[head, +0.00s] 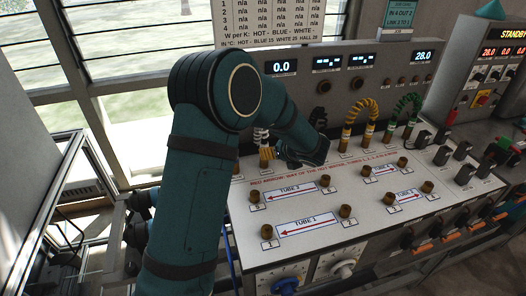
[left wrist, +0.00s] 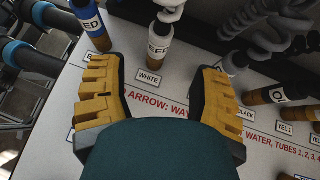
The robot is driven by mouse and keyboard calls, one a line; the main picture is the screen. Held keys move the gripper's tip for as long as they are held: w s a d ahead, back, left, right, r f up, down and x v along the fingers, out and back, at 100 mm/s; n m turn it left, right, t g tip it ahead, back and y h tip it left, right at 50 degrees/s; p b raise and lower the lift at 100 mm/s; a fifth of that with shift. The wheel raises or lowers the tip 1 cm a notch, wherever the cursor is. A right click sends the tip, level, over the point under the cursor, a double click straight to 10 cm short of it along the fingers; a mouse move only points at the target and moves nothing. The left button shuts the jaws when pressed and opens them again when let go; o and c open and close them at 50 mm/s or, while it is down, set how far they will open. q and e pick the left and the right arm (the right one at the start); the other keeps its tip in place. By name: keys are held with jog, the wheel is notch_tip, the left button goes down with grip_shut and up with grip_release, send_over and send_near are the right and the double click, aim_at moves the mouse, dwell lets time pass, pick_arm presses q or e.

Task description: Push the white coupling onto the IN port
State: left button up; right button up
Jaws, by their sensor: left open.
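The white coupling (left wrist: 158,40), on a white coiled hose, stands on a brass stub behind the WHITE label in the left wrist view. Its hose also shows in the head view, just behind my gripper. My left gripper (left wrist: 157,70) is open, with one ridged yellow finger on each side of that label. The coupling stands beyond the fingertips, roughly in line with the gap, and nothing is held. In the head view my left gripper (head: 278,153) is low over the back left of the panel, partly hidden by my arm. I cannot make out an IN label. My right gripper is not in view.
A blue-banded coupling (left wrist: 90,22) stands left of the white one, and a dark hose coupling (left wrist: 236,64) stands to the right. Yellow (head: 360,117) and green (head: 403,112) hoses loop up behind the panel (head: 375,222). Several brass stubs stand on it.

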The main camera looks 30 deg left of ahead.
pick_arm(q)
jog(key=b+x, duration=0.2)
jog(key=x, duration=0.4)
jog(key=shift+a+f, duration=0.2)
jog(key=shift+f, duration=0.1)
jog(key=shift+b+x, duration=0.4)
jog(key=shift+x, duration=0.6)
jog(key=shift+a+r, duration=0.1)
grip_shut()
